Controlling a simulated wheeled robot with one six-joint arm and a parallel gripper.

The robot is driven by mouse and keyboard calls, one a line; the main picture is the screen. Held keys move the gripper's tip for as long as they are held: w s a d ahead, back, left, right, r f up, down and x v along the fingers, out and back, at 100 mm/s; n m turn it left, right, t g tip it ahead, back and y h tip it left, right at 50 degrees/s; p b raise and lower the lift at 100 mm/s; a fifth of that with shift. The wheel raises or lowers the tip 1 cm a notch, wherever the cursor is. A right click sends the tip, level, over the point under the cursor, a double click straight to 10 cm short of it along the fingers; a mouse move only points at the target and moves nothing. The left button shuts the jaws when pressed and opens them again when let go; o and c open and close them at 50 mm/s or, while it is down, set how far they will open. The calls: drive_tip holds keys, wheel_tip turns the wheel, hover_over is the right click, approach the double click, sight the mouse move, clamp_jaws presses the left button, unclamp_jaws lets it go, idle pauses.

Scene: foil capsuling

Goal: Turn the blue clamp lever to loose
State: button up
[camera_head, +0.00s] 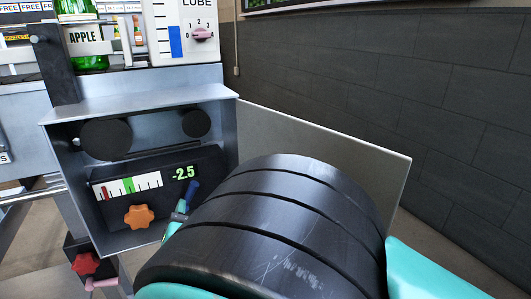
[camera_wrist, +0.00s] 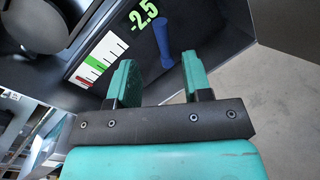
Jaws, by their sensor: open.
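The blue clamp lever (camera_head: 192,191) sits on the dark panel inside the open metal cabinet, right of the orange star knob and below the green -2.5 readout. In the wrist view the blue lever (camera_wrist: 163,42) lies beyond my fingertips, between them in the picture. My gripper (camera_wrist: 160,78) is open, with two teal fingers apart and nothing between them. In the head view only a bit of a teal finger shows by the lever's lower end; my black arm hides the rest. I cannot tell whether a finger touches the lever.
The orange star knob (camera_head: 139,216) and the gauge with a green band (camera_head: 129,185) are left of the lever. Dark rollers (camera_head: 106,139) are above. The open cabinet door (camera_head: 330,148) stands at the right. A red knob (camera_head: 86,263) is low at the left.

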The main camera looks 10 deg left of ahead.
sight(194, 187)
drive_tip(key=b+x, duration=0.1)
drive_tip(key=x, duration=0.9)
drive_tip(key=shift+s, duration=0.1)
drive_tip(key=shift+c, duration=0.3)
clamp_jaws()
